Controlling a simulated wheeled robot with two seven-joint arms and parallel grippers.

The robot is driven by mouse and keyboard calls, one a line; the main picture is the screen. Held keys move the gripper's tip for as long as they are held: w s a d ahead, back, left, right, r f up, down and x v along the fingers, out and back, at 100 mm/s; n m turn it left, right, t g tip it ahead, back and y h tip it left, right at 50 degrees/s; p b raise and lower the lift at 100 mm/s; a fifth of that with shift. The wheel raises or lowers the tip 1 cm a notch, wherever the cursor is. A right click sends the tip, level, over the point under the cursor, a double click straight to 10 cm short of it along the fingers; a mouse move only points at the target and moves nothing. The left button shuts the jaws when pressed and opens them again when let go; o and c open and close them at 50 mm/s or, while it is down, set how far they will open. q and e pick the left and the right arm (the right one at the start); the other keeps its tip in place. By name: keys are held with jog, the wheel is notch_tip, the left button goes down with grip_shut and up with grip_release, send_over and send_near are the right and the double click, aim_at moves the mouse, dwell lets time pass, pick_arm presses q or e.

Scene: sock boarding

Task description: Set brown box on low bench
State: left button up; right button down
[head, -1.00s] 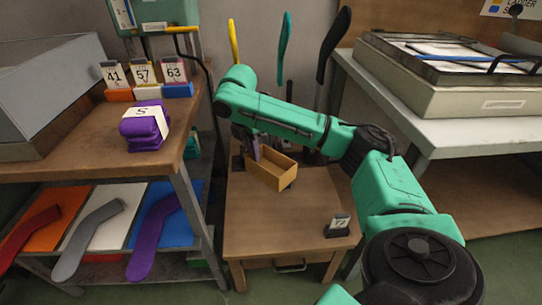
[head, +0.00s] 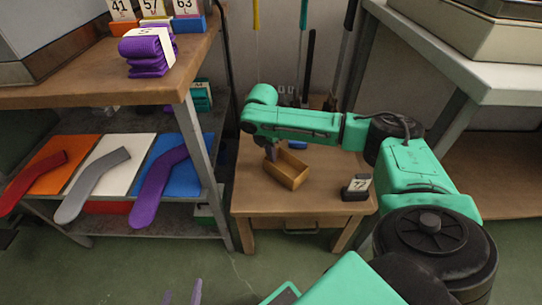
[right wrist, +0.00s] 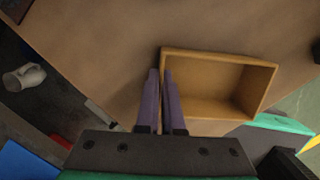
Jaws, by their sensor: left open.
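The brown box (head: 290,180) is an open-topped tray at or just above the top of the low bench (head: 255,197), near its back middle. Whether its base touches the wood is hard to tell. My right gripper (head: 271,153) reaches in from the right and is at the box's left end. In the right wrist view, its two purple fingers (right wrist: 160,75) are close together across one wall of the box (right wrist: 215,80), one finger inside and one outside. My left gripper (head: 182,298) shows only its two separated purple fingertips at the bottom edge, empty and far from the bench.
A workbench (head: 120,92) with a purple sock bundle (head: 148,52) is at left, above a shelf of coloured boards. A white table (head: 450,55) stands at right. Tool handles lean behind the bench.

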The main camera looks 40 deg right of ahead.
pick_arm(q)
jog(key=shift+r, duration=0.15)
pick_arm(e)
jog(key=c, duration=1.1)
grip_release()
jog(key=shift+f, duration=0.1)
jog(key=shift+o, duration=0.2)
jog(key=shift+r, duration=0.2)
jog(key=r+p, duration=0.2)
jog(key=r, duration=0.1)
jog(key=r+p, duration=0.1)
jog(key=r, duration=0.1)
jog(key=shift+a+r, duration=0.25)
jog(key=shift+a, duration=0.15)
pick_arm(q)
jog(key=a+r+m+g+y+p, duration=0.1)
jog(key=a+r+g+y+p, duration=0.1)
jog(key=a+r+g+p, duration=0.1)
notch_tip(320, 180, up, 2)
jog(key=shift+a+g, duration=0.7)
jog(key=shift+a, duration=0.25)
pick_arm(e)
notch_tip(320, 180, up, 6)
jog(key=a, duration=0.1)
